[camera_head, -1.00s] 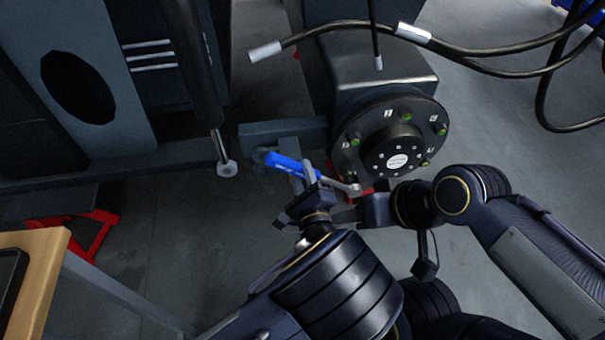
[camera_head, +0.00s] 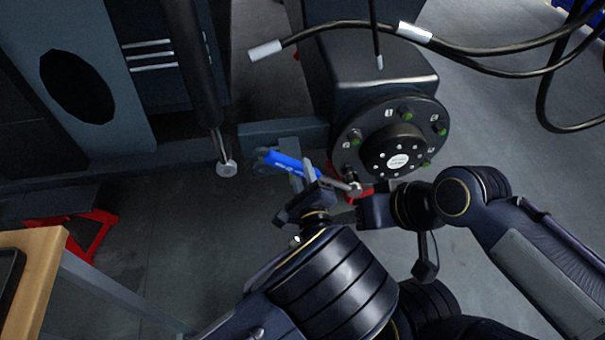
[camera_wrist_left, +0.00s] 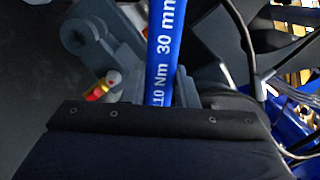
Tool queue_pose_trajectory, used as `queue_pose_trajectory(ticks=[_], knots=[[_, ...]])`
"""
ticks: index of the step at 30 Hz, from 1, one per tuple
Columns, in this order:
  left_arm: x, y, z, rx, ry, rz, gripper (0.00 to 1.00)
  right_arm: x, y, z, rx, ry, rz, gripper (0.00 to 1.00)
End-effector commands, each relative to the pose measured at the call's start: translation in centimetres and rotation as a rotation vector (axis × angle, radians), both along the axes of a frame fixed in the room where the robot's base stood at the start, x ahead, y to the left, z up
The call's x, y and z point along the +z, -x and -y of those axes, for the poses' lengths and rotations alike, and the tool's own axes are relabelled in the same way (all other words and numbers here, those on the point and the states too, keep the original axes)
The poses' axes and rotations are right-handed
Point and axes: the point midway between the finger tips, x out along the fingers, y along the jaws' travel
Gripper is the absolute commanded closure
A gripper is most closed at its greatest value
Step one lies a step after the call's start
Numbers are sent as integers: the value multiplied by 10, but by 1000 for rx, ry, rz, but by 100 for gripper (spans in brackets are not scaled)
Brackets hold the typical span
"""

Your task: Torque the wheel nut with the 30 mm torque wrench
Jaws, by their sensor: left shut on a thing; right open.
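The blue torque wrench (camera_head: 290,165) is held in my left gripper (camera_head: 315,178), which is shut on its handle. In the left wrist view its handle (camera_wrist_left: 165,50) reads "30 mm". The wrench's metal head end (camera_head: 350,186) reaches right, to the lower edge of the round wheel hub (camera_head: 432,116). Whether it sits on a nut there is too small to tell. Several wheel nuts with green marks, such as one (camera_head: 355,136), ring the hub. My right gripper (camera_head: 362,205) is open, just below the hub and close to the wrench head.
A black hose (camera_head: 480,50) with a silver end hangs above the hub. A cylinder rod (camera_head: 210,120) stands left of it. A red stand (camera_head: 92,235) and a wooden table edge (camera_head: 42,265) are at lower left. Floor between them is clear.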

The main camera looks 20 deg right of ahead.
Motion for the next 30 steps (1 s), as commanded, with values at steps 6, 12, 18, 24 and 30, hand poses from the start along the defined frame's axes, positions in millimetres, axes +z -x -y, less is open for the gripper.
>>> queue_pose_trajectory(ticks=[6,12,18,24,30], knots=[[2,-7,2,1,5,4,100,-3,0,0,0,0,0,51],[2,-12,3,1,5,4,100,-5,0,0,0,0,0,51],[1,-18,4,1,5,4,100,-7,0,0,0,0,0,51],[2,-23,5,0,4,4,100,-9,0,0,0,0,0,51],[2,-28,6,1,4,4,100,-10,0,0,0,0,0,51]])
